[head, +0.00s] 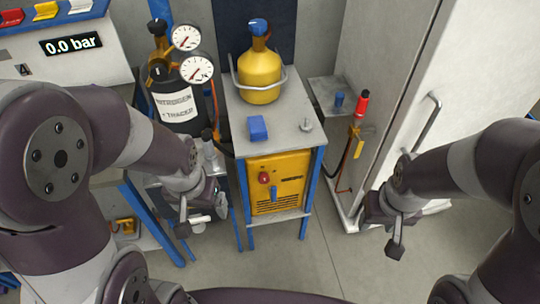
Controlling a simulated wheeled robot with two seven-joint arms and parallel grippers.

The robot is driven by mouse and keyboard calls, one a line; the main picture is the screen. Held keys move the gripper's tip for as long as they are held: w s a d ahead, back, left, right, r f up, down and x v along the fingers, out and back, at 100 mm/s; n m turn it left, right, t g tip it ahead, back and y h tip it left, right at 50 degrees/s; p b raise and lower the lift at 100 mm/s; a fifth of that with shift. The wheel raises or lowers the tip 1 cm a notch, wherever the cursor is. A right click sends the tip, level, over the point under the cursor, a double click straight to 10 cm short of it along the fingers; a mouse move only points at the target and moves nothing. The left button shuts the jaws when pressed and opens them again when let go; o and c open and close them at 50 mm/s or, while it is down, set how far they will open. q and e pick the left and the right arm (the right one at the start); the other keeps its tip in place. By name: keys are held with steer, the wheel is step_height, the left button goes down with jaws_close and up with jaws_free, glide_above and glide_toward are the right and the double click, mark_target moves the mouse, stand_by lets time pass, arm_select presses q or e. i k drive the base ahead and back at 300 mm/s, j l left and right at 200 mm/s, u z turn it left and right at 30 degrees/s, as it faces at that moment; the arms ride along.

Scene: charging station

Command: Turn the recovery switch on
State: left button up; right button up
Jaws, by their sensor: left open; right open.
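My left gripper (192,224) hangs open and empty to the left of the stand, apart from the unit. My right gripper (396,240) is open and empty, well to the right of the stand, in front of the white cabinet.
The stand's grey top (293,133) holds a yellow cylinder (260,75) and a blue block (258,128). A black nitrogen cylinder (178,100) with gauges stands at the left. A white cabinet (455,75) rises at the right. The floor (310,265) before the stand is clear.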

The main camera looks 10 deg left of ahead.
mark_target(264, 178)
steer(key=i+l+u, duration=0.1)
steer(key=u, duration=0.3)
steer(key=l+u, duration=0.15)
steer(key=u, duration=0.3)
steer(key=l+u, duration=0.15)
steer(key=u, duration=0.25)
steer(key=i+l+u, duration=0.1)
steer(key=l+u, duration=0.2)
steer(key=l, duration=0.65)
steer(key=l+u, duration=0.25)
steer(key=l, duration=0.65)
